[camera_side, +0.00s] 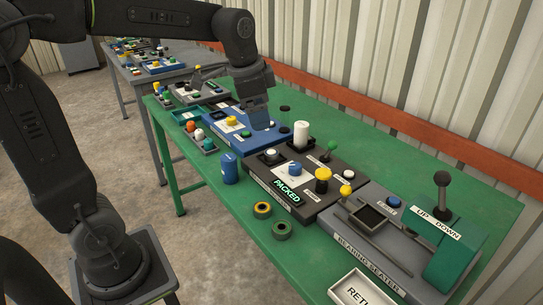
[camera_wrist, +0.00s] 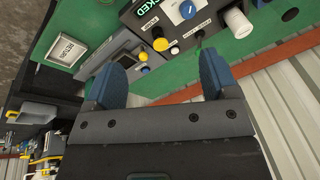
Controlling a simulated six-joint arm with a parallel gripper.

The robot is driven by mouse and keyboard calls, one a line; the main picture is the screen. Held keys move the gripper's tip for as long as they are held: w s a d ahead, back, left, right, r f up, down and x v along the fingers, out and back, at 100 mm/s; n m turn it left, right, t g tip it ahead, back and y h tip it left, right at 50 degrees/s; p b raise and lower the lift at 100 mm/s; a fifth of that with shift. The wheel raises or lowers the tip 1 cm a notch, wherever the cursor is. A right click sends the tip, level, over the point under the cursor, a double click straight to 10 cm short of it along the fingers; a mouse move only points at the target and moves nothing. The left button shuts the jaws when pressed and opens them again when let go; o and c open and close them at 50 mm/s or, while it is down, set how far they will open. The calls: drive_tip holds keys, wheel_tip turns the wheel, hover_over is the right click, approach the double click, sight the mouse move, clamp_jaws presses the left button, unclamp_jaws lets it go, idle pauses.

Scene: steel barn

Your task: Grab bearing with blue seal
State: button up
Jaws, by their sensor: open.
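I cannot make out a bearing with a blue seal in either view. Two dark rings, one with a yellow band (camera_side: 262,210) and one with a green band (camera_side: 282,230), lie on the green table's front edge in the side view; I cannot tell if they are bearings or tape rolls. My gripper (camera_side: 260,118) hangs over the blue panel box in the side view. In the wrist view my gripper (camera_wrist: 165,65) has its two blue fingers wide apart with nothing visible between them.
The bearing seater (camera_side: 375,268) stands at the right of the table, with the RETURN tray (camera_side: 362,293) in front. A dark PACKED control box (camera_side: 312,210) and a white cylinder (camera_side: 301,135) stand left of it. A blue can (camera_side: 229,168) is near the front edge. Green table (camera_side: 400,153) is clear behind.

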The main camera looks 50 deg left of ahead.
drive_tip(key=w+a+f+m+g, duration=0.2)
drive_tip(key=w+a+f+m, duration=0.15)
drive_tip(key=w+a, duration=0.45)
drive_tip(key=m+g, duration=0.1)
drive_tip(key=m, duration=0.2)
hover_over(272, 152)
drive_tip(key=shift+n+h, duration=0.25)
drive_tip(key=shift+h, duration=0.05)
drive_tip(key=f, duration=1.4)
drive_tip(key=shift+w+d+f, duration=0.1)
drive_tip(key=shift+d+f, duration=0.2)
drive_tip(key=shift+s+a+f, duration=0.1)
drive_tip(key=shift+a+f, duration=0.05)
drive_tip(key=shift+f, duration=1.2)
drive_tip(key=shift+s+a+f, duration=0.1)
drive_tip(key=shift+a+f, duration=0.05)
drive_tip(key=shift+f, duration=1.15)
drive_tip(key=shift+c, duration=0.3)
drive_tip(key=c, duration=1.1)
drive_tip(key=shift+r, duration=0.1)
